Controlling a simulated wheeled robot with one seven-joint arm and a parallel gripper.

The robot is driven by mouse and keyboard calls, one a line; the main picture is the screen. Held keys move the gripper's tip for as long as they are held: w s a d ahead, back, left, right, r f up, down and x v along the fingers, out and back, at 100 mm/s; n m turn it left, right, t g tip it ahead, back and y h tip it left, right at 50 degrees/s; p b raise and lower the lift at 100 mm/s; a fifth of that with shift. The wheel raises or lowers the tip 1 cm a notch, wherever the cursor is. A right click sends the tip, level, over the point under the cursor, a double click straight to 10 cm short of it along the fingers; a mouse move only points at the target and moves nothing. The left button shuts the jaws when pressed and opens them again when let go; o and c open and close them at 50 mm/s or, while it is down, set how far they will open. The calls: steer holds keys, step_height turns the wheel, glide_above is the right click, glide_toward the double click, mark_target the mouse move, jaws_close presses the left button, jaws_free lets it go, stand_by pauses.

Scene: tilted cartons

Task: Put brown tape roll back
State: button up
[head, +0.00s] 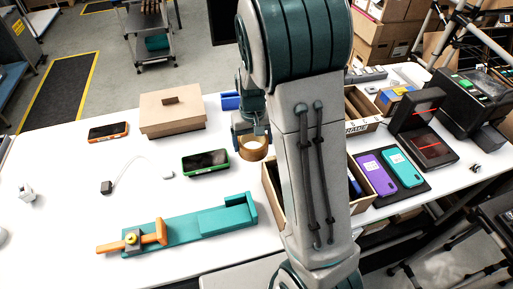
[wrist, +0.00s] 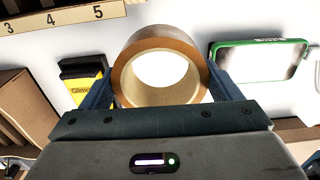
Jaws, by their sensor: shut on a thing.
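The brown tape roll (wrist: 127,67) is between the two fingers of my gripper (wrist: 160,92) in the wrist view, with its round opening facing the camera. My gripper is shut on it. In the head view the tape roll (head: 253,148) shows just left of my arm, right of the green-edged phone. My gripper (head: 250,130) is partly hidden there by my own arm. I cannot tell whether the roll touches the table.
A green-edged phone (head: 206,162) lies close to the roll. A cardboard box (head: 172,112), a teal fixture (head: 190,222) and a tilted carton (head: 273,190) stand around. A numbered wooden strip (wrist: 62,17) and a yellow-black box (wrist: 84,82) show in the wrist view.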

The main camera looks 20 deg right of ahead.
steer(key=shift+f, duration=3.3)
steer(key=shift+f, duration=0.2)
steer(key=o, duration=1)
